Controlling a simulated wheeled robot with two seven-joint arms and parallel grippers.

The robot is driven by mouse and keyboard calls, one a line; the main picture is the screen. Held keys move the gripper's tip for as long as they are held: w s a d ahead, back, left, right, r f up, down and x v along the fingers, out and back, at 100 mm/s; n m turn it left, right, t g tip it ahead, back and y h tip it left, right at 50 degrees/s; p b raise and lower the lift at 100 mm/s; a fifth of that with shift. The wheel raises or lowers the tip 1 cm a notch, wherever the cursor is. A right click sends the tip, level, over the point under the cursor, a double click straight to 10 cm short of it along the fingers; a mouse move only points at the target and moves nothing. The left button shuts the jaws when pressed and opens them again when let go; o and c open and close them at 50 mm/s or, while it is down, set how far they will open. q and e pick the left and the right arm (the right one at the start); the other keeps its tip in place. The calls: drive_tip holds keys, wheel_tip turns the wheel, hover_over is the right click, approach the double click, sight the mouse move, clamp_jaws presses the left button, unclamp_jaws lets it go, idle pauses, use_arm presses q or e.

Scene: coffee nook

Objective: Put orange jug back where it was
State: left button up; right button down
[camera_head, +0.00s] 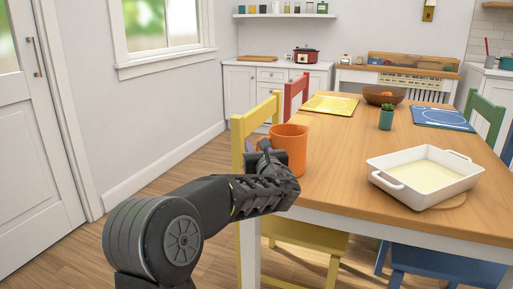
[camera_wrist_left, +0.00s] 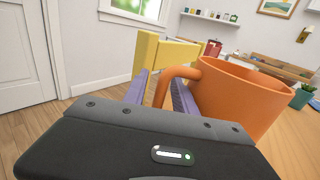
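The orange jug (camera_head: 290,142) is upright at the near left corner of the wooden table (camera_head: 335,170). My arm hides its lower part, so I cannot tell if its base touches the tabletop. My left gripper (camera_head: 266,150) is at the jug's left side. In the left wrist view the jug (camera_wrist_left: 240,95) is at the right, with its handle (camera_wrist_left: 162,88) between the two purple fingers of my left gripper (camera_wrist_left: 160,92). The fingers are apart, with a narrow gap showing beside the handle. My right gripper is not in view.
A white baking dish (camera_head: 397,188) stands to the right on a round board. A small potted plant (camera_head: 386,118), a brown bowl (camera_head: 383,97), a yellow placemat (camera_head: 331,104) and a blue placemat (camera_head: 442,119) are farther back. A yellow chair (camera_head: 262,117) stands at the table's left side.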

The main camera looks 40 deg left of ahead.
use_arm(q)
drive_tip(key=p+v, duration=0.1)
drive_tip(key=v, duration=1.1)
drive_tip(key=shift+p, duration=0.3)
idle(0.5)
